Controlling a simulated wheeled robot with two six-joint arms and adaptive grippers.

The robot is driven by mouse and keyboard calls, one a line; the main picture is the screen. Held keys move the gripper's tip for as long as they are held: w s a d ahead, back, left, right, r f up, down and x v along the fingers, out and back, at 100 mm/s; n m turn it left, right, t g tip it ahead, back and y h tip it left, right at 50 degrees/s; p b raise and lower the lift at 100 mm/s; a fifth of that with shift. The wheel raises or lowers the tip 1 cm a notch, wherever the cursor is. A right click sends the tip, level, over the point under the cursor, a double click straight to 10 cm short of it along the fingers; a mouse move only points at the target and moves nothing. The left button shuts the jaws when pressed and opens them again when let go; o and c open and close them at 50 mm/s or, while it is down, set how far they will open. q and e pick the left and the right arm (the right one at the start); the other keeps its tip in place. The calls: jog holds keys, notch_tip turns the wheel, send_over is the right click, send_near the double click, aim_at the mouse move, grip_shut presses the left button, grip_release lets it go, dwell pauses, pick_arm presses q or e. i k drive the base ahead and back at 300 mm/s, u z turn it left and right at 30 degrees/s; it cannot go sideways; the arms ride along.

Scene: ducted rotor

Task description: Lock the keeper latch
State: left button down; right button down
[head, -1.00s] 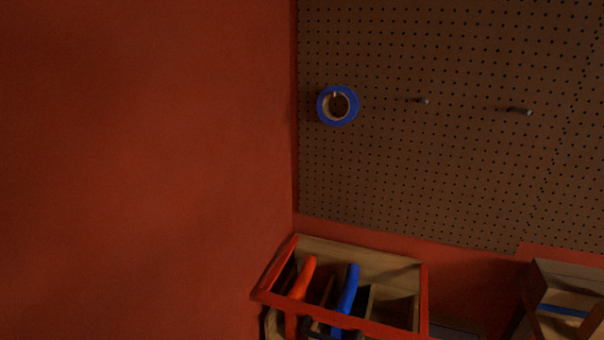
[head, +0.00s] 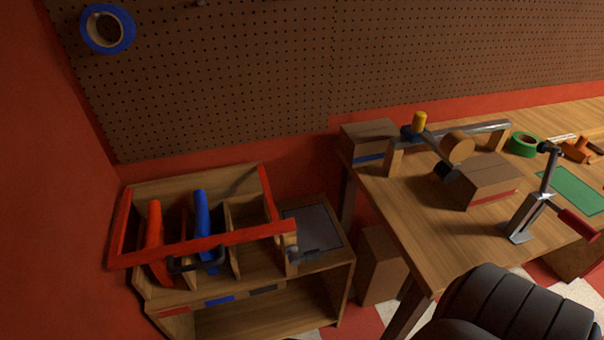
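Neither of my grippers shows in the head view. A red bar (head: 205,243) crosses the front of a wooden rack (head: 248,277) at lower left, in front of a red handle (head: 154,228) and a blue handle (head: 202,225). At the bar's right end is a small dark metal fitting (head: 297,253), beside a grey plate (head: 313,228). The fitting may be the keeper latch, but it is too small to tell whether it is locked.
A wooden workbench (head: 415,225) at right carries a metal clamp with a red grip (head: 578,225), a cardboard box (head: 487,182) and green tape (head: 523,145). A black padded thing (head: 505,308) blocks the lower right. A cardboard box (head: 380,265) stands between rack and bench.

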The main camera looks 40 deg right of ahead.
aim_at(294, 259)
jog(key=z, duration=0.85)
jog(key=k, duration=0.25)
jog(key=z, duration=0.7)
jog(key=i, duration=0.3)
jog(key=u, duration=0.3)
jog(key=k, duration=0.5)
jog(key=z, duration=1.35)
jog(key=i, duration=0.65)
jog(key=u, duration=1.4)
